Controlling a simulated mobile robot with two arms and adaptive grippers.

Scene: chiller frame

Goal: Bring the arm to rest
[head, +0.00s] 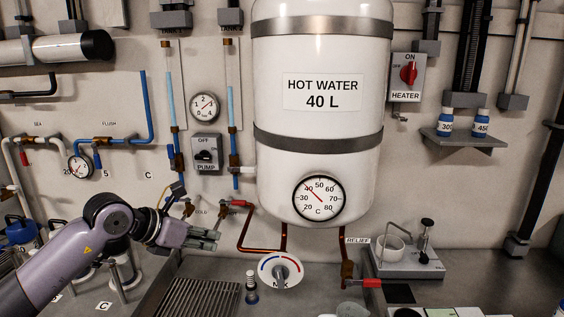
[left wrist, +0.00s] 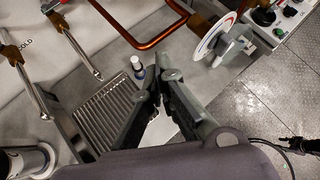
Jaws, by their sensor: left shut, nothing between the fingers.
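My left arm comes in from the left in the head view, its gripper (head: 205,236) pointing right, in front of the wall and left of the red-handled valve (head: 238,204). In the left wrist view the two grey fingers (left wrist: 157,82) meet at their tips with nothing between them. They are over the area beside a slotted drain grate (left wrist: 103,108) and a small white-capped bottle (left wrist: 138,68). My right gripper does not show in the head view.
The white hot water tank (head: 322,140) hangs on the wall with copper pipes below. A MIX dial (head: 281,270) stands right of the grate (head: 201,298). Blue pipes and gauges are on the left wall. A dark object with a cable (left wrist: 302,144) is over the floor.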

